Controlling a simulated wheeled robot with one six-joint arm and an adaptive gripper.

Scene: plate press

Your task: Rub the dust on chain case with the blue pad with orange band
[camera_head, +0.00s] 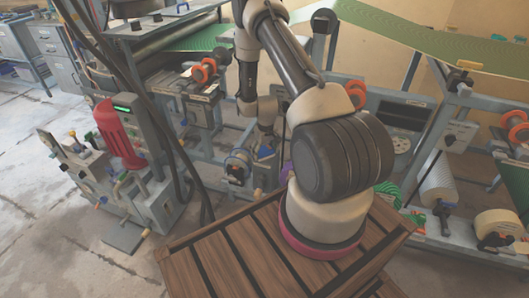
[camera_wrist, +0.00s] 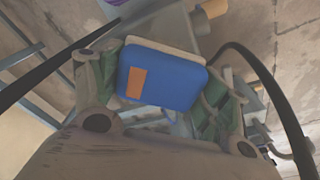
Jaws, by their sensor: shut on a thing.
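My gripper (camera_wrist: 162,80) is shut on the blue pad with an orange band (camera_wrist: 181,82). The wrist view shows the pad's blue face with an orange patch, and a pale layer along its upper edge. Green-faced fingers clasp it on the left and right. In the head view my gripper (camera_head: 264,146) hangs low beside the machine frame, and a small patch of blue, apparently the pad, shows there. I cannot pick out the chain case or its dust with certainty, nor tell whether the pad touches anything.
A round grey motor-like unit (camera_head: 238,165) sits just left of my gripper in the head view. A red motor (camera_head: 119,134) stands further left. Machine frames with orange rollers (camera_head: 204,70) and a green belt (camera_head: 410,32) surround the arm. Concrete floor is open at lower left.

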